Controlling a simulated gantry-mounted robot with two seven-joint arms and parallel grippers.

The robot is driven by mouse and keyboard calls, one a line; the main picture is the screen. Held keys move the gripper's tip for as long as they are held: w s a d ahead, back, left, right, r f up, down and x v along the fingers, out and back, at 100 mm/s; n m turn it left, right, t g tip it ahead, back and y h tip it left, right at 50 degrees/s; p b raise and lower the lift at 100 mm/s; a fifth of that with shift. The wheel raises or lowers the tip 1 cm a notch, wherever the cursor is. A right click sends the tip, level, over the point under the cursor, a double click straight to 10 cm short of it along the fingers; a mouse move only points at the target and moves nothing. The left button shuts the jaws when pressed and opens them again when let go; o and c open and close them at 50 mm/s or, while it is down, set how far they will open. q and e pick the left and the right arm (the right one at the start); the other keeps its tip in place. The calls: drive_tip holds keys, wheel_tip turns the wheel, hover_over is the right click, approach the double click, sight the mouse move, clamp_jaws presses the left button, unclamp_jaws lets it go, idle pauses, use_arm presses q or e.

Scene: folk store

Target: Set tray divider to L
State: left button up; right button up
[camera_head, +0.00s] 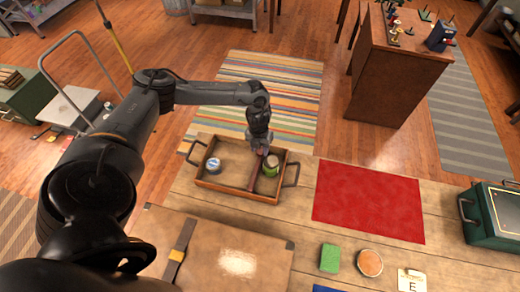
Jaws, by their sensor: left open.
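A wooden tray (237,198) with dark handles at both ends stands on the table, left of a red mat. A dark reddish divider (254,176) runs across it, nearer the right end. A blue-and-white tin (214,165) lies in the wider left part. My left gripper (261,150) points down at the far top end of the divider and is open. Whether its fingers touch the divider cannot be told at this size. My right gripper is not in view.
A red mat (368,200) lies right of the tray. A brown case (215,255) with a strap is in front of it. A green sponge (330,258), a round orange-topped item (370,262) and a green metal box (492,215) are further right.

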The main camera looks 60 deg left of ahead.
use_arm(q)
drive_tip(key=shift+f, duration=0.55)
clamp_jaws()
